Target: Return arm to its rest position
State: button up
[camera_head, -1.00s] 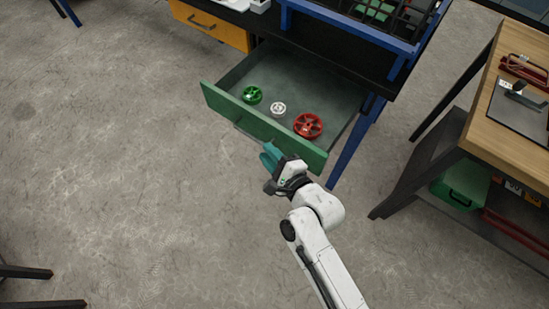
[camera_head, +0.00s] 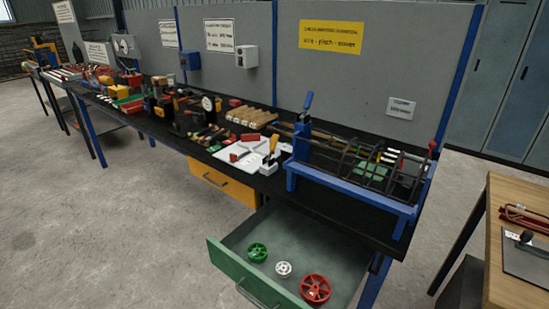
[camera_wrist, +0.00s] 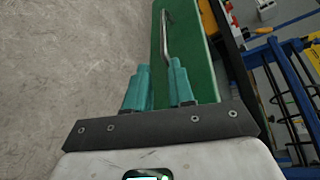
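My gripper (camera_wrist: 159,66) shows in the wrist view as two teal fingers with a gap between them and nothing visible held. Beyond the fingers is the green front of the open drawer (camera_wrist: 198,62) with its metal handle (camera_wrist: 166,35). I cannot tell how far the fingers are from it. In the head view the arm and gripper are out of frame. The drawer (camera_head: 236,277) stands pulled out under the black bench. It holds a green wheel (camera_head: 257,252), a small white wheel (camera_head: 284,268) and a red wheel (camera_head: 315,289).
A blue-framed rebar cage rig (camera_head: 350,193) sits on the bench (camera_head: 340,214) above the drawer. Tools and parts crowd the bench to the left. A wooden-topped table (camera_head: 510,230) stands at the right. The concrete floor (camera_head: 120,220) at the left is clear.

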jog(key=s+d+f+n+g+h, duration=0.1)
jog(key=s+d+n+g+h, duration=0.7)
jog(key=s+d+n, duration=0.8)
jog(key=s+d+g, duration=0.3)
jog(key=s+d, duration=0.6)
jog(key=shift+s+d+f+g, duration=0.15)
jog(key=shift+f+g, duration=0.15)
jog(key=shift+f, duration=0.05)
